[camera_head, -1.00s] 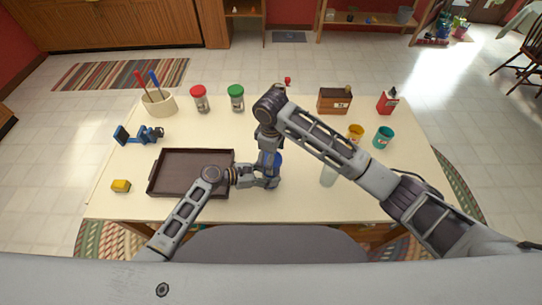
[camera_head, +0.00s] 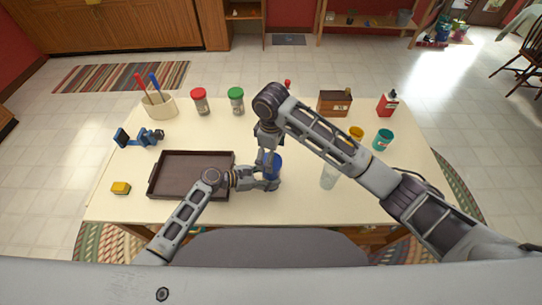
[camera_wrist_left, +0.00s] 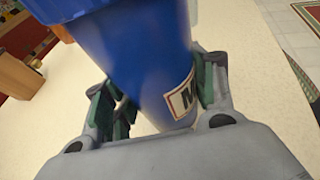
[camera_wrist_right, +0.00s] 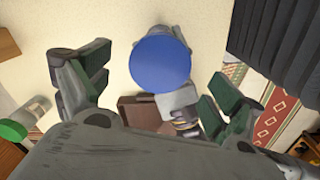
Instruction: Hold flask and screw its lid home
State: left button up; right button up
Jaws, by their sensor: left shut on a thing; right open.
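The blue flask (camera_head: 276,165) stands near the middle front of the table, right of the tray. In the left wrist view its tapered blue body (camera_wrist_left: 140,55) with a white label is between my left fingers. My left gripper (camera_head: 270,183) is shut on it from the left side. The blue lid (camera_wrist_right: 160,63) shows as a round disc in the right wrist view and sits on the flask's top; how tight it is cannot be seen. My right gripper (camera_wrist_right: 155,88) is open above the flask, pointing down, with its fingers on either side of the lid and apart from it.
A dark brown tray (camera_head: 190,152) lies left of the flask, and a pale translucent cup (camera_head: 329,178) stands to its right. Red-lidded (camera_head: 200,101) and green-lidded (camera_head: 236,100) jars stand behind. A yellow cup (camera_head: 356,133) and teal cup (camera_head: 382,139) are right. The front right table is clear.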

jog(key=shift+r, duration=2.15)
pick_arm(q)
jog(key=o, duration=1.1)
jog(key=shift+a, duration=0.1)
jog(key=shift+v, duration=5.9)
jog(key=shift+s, duration=0.1)
